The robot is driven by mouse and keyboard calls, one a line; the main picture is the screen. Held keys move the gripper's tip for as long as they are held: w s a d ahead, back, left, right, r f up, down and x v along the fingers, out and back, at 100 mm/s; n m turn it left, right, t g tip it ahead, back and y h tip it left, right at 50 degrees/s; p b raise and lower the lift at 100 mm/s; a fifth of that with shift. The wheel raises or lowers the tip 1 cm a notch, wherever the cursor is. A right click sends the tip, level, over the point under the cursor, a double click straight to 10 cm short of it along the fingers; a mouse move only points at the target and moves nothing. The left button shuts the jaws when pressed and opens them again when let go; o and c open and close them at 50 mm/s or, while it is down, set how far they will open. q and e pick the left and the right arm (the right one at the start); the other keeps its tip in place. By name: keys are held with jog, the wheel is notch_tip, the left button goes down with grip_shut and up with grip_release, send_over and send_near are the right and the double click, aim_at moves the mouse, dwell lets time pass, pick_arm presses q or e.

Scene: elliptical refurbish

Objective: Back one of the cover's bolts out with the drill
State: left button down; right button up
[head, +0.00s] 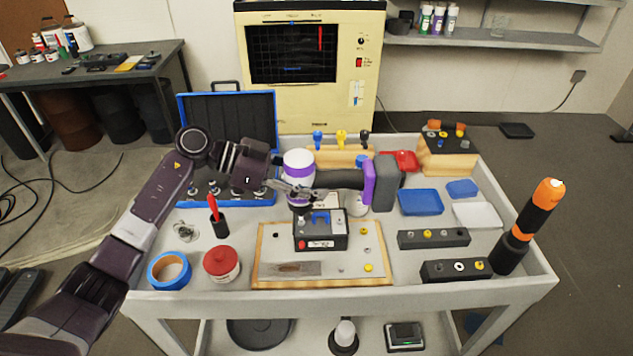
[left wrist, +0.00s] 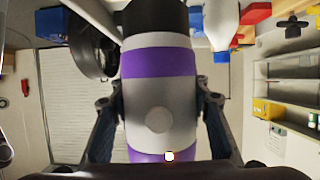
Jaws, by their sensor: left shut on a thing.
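The drill (head: 299,162) has a white body with purple bands, a dark handle pointing right and a grey base. My left gripper (head: 294,188) is shut on its body. In the left wrist view the fingers hold either side of the white and purple drill body (left wrist: 158,95). The nose of the drill points down over a black box (head: 320,240) on a wooden-edged board. The box's top cover and bolts are partly hidden by the drill and gripper; I cannot tell whether the bit touches a bolt. My right gripper is not in view.
The board (head: 320,284) lies on a white cart (head: 450,300). A blue open case (head: 228,120) stands behind left. Blue tape (head: 169,271) and a red-lidded jar (head: 221,263) sit left. Black holders (head: 434,239) and an orange-black tool (head: 530,215) stand right.

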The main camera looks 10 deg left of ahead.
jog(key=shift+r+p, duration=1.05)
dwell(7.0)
